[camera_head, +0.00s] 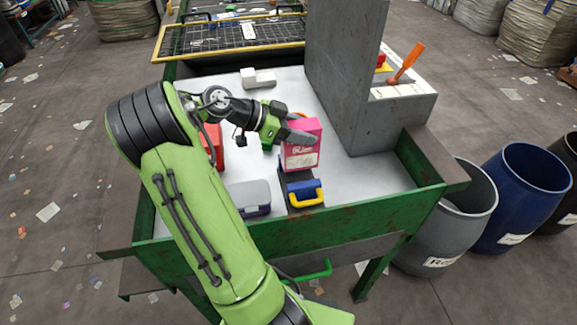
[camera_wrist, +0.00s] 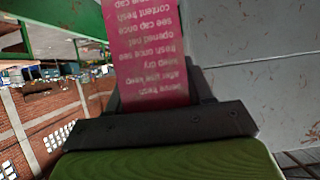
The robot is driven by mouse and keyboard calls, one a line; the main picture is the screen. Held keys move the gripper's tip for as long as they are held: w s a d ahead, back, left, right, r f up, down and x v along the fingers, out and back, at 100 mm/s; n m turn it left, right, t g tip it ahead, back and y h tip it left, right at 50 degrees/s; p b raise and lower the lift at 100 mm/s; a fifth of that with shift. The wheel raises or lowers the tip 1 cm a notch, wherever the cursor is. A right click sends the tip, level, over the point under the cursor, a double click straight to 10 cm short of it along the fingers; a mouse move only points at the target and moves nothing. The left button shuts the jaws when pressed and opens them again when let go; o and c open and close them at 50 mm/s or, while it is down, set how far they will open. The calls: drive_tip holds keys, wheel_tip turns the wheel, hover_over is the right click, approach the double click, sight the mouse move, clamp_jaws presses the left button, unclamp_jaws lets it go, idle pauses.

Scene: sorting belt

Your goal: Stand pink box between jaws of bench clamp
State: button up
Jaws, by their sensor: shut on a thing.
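The pink box (camera_head: 302,155) is upright, with a pale label low on its front. My gripper (camera_head: 299,134) is shut on its upper part, reaching in from the left. The bench clamp (camera_head: 303,187) has a dark body, a blue part and a yellow handle. It is directly below the box in the head view. The box's lower end meets the clamp's top edge in the picture; I cannot tell if it is between the jaws. The wrist view shows the printed pink side of the box (camera_wrist: 145,50) close up; the clamp is not seen there.
On the white table (camera_head: 345,178) are a grey case (camera_head: 249,196), a red object (camera_head: 213,146) partly behind my arm, and a white block (camera_head: 258,78). A tall grey wall (camera_head: 342,75) rises right of the box. Bins (camera_head: 452,212) stand off the right edge.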

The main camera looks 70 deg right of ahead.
sight(299, 163)
wheel_tip(299, 163, down, 7)
drive_tip(key=shift+r+b, duration=0.1)
drive_tip(key=shift+b, duration=0.7)
drive_tip(key=shift+f, duration=0.2)
drive_tip(key=o, duration=1.3)
drive_tip(key=shift+r, duration=0.25)
drive_tip(key=p+v, duration=0.3)
drive_tip(key=v, duration=0.9)
drive_tip(key=shift+a+f, duration=0.1)
drive_tip(key=shift+w, duration=0.1)
